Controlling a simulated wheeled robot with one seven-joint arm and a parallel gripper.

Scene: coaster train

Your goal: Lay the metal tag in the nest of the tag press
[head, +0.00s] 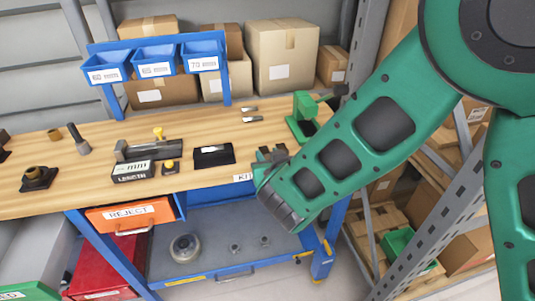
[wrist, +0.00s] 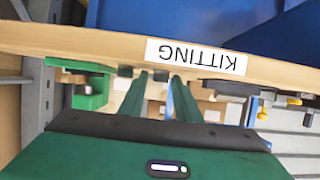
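The green tag press (head: 303,118) stands at the right end of the wooden bench; it also shows at the left of the wrist view (wrist: 90,92), upside down. Its nest is too small to make out. Two small metal pieces (head: 250,119) lie on the bench left of the press. A pale strip lies on a black pad (head: 208,160) nearer the front. I cannot tell which of these is the metal tag. My gripper (head: 272,154) is at the bench's front edge, front-left of the press. In the wrist view its fingers (wrist: 161,95) are apart, with nothing visible between them.
A length gauge (head: 133,170) and grey fixture (head: 150,150) stand left of the pad. Blue bins (head: 155,61) hang behind. The KITTING label (wrist: 196,57) marks the front edge. An orange REJECT drawer (head: 128,215) is below.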

